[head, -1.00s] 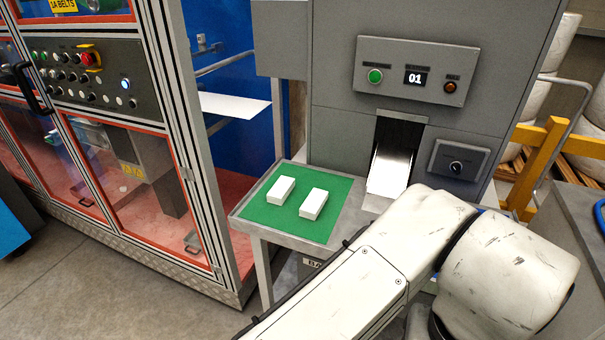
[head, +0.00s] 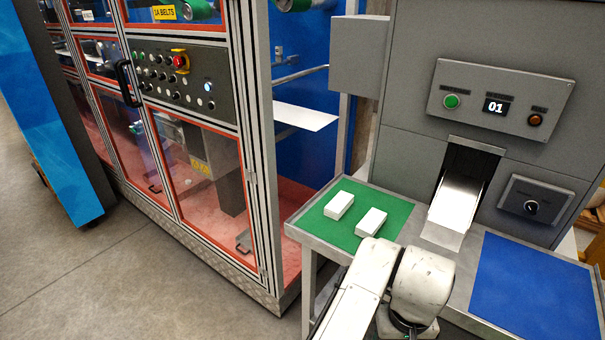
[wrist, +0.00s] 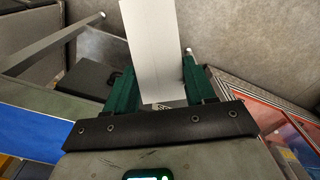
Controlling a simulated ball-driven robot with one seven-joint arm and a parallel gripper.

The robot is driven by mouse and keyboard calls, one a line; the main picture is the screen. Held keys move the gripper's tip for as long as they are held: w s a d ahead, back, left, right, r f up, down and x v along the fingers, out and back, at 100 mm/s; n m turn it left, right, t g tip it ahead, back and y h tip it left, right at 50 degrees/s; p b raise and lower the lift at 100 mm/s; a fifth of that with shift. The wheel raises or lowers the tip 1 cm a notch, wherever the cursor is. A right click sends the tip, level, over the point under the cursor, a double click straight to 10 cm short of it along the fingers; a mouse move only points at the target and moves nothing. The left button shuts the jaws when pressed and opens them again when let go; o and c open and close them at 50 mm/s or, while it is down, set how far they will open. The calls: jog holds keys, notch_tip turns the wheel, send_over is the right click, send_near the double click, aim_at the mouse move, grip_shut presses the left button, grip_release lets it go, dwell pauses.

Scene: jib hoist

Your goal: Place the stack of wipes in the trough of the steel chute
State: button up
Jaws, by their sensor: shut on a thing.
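My gripper (wrist: 157,66) shows in the wrist view, its two green fingers shut on a white stack of wipes (wrist: 154,38) that sticks out past the fingertips. In the head view the gripper and the held stack are hidden; only part of my arm shows at the bottom. The steel chute (head: 455,200) comes out of an opening in the grey machine, its bright trough sloping down to the bench. Nothing is seen lying in the visible part of the trough.
Two white blocks (head: 339,205) (head: 371,221) lie on a green mat (head: 330,224) left of the chute. A blue mat (head: 535,288) lies on the bench to the right. A framed cabinet (head: 205,165) with clear doors stands at the left. Open floor (head: 150,280) lies in front.

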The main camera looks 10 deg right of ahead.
notch_tip(320, 180, down, 12)
jog(key=w+a+n, duration=0.1)
jog(key=a+n, duration=0.1)
jog(key=shift+w+a, duration=0.15)
jog(key=shift+a, duration=0.1)
jog(key=shift+a, duration=0.1)
jog(key=shift+a, duration=0.1)
